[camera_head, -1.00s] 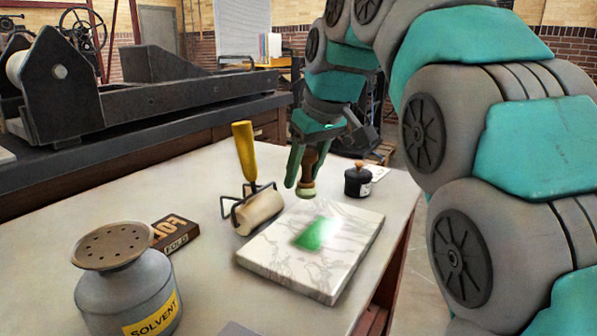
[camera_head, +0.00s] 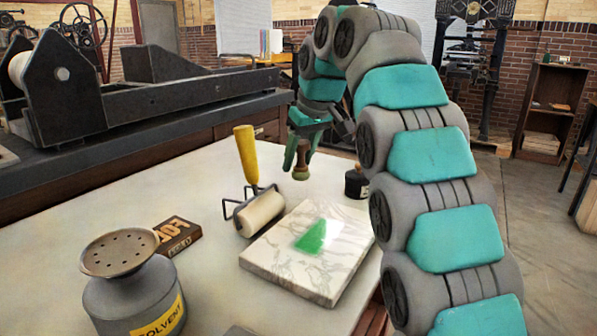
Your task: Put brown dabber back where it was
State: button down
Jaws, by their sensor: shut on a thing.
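The brown dabber (camera_head: 301,165) has a brown handle and a pale greenish pad at its lower end. My gripper (camera_head: 301,152) is shut on its handle and holds it upright, pad down. It appears just behind the marble slab, near the back of the white table (camera_head: 200,200); I cannot tell whether the pad touches the table. The marble slab (camera_head: 270,265) carries a smear of green ink (camera_head: 311,237). The far side of the dabber's handle is hidden by the fingers.
A roller with a yellow handle (camera_head: 246,155) rests left of the slab. The table's back middle is clear.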

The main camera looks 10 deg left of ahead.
aim_at(306, 147)
jog(key=shift+f, duration=1.7)
jog(key=shift+f, duration=0.1)
jog(key=shift+c, duration=1.8)
grip_release()
jog(key=shift+p+v, duration=0.3)
jog(key=shift+v, duration=3.55)
